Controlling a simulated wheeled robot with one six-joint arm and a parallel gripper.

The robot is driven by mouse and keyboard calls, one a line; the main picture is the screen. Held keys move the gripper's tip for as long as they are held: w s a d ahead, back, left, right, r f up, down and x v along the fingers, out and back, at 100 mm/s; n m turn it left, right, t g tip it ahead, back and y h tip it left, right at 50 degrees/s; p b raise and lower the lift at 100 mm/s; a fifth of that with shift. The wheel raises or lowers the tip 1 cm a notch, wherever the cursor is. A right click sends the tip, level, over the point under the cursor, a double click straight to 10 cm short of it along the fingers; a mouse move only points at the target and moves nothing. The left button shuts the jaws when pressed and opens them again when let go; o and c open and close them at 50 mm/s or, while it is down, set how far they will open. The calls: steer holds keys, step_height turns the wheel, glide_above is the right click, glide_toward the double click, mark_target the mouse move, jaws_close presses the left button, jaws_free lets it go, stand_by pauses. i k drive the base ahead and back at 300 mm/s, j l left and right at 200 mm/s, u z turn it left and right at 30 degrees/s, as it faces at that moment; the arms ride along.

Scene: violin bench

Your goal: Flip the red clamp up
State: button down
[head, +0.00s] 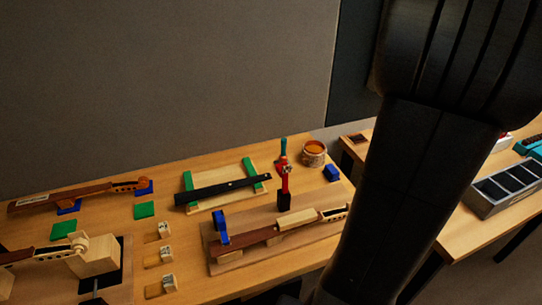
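The red clamp (286,180) shows in the head view, right of the middle of the bench. It is a small upright red piece above a black block (284,201), at the back edge of a wooden board (222,264). A teal handle-like piece (283,150) shows just above it in the picture; I cannot tell if it belongs to the clamp. A dark brown neck (250,238) with a pale section lies along the board in front of the clamp. My gripper is not in view; my black arm fills much of the right side.
A blue block (221,220) stands at the board's left. Behind lies a black strip (222,190) on a green-ended frame. A round container (314,152) and blue cube (332,173) are at the back right. Small wooden blocks (159,257) stand left. A grey compartment tray (508,188) is on the right table.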

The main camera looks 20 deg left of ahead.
mark_target(283, 169)
steer(key=i+l+u, duration=0.1)
steer(key=u, duration=1.55)
steer(key=l+u, duration=0.4)
steer(key=l, duration=0.1)
